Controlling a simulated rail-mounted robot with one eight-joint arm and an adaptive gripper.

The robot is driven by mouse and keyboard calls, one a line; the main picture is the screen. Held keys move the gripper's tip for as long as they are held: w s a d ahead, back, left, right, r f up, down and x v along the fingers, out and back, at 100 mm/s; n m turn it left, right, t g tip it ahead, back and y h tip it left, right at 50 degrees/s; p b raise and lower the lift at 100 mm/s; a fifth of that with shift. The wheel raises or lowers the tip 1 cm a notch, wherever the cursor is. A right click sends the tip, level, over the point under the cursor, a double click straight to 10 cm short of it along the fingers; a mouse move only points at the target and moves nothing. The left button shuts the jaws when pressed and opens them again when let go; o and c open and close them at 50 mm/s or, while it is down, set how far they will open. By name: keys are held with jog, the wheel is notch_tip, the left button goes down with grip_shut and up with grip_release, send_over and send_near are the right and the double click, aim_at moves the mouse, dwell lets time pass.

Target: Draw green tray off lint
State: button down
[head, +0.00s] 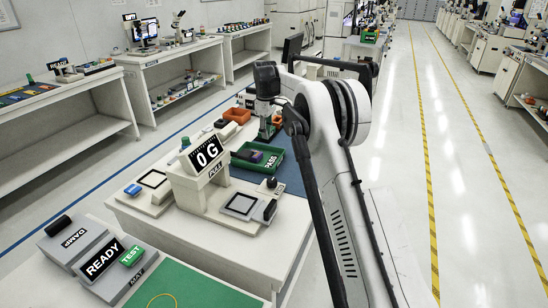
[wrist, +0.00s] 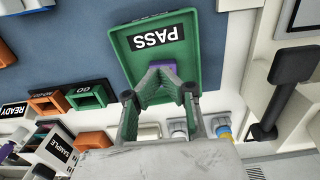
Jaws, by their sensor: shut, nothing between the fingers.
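The green tray (wrist: 208,62) with a PASS label fills the top middle of the wrist view. In the head view the green tray (head: 262,171) lies on the bench behind the 0G stand, with a dark and a purple item in it. My gripper (wrist: 160,82) is shut and empty, its tips over the tray's near part in the wrist view. A purple patch (wrist: 161,71) shows just behind the tips. I cannot tell whether the tips touch the tray. No lint can be made out; the tray hides the surface under it.
The white 0G PULL stand (head: 203,180) rises in front of the tray. A blue mat (head: 292,178) lies beside the tray. Orange and green bins (wrist: 85,95) and a SAMPLE block (wrist: 58,148) are at left in the wrist view. A black-handled lever (wrist: 288,75) stands at right.

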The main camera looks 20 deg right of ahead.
aim_at(272, 163)
jog(key=f, duration=1.1)
jog(key=shift+w+f, duration=0.2)
jog(key=shift+w, duration=0.1)
jog(key=shift+s+d+r+p, duration=0.2)
jog(key=shift+s+d+p, duration=0.1)
jog(key=shift+s+d, duration=0.65)
jog(key=shift+s+d+f, duration=0.1)
jog(key=shift+s+d, duration=0.25)
jog(key=shift+d, duration=0.3)
jog(key=s+d+b, duration=0.1)
jog(key=s+d, duration=0.2)
jog(key=d, duration=0.1)
jog(key=s+d+b, duration=0.2)
jog(key=s+d, duration=0.2)
jog(key=d, duration=0.1)
jog(key=s+d+b, duration=0.2)
jog(key=s+d, duration=0.2)
jog(key=shift+s+d, duration=0.2)
jog(key=shift+d, duration=0.1)
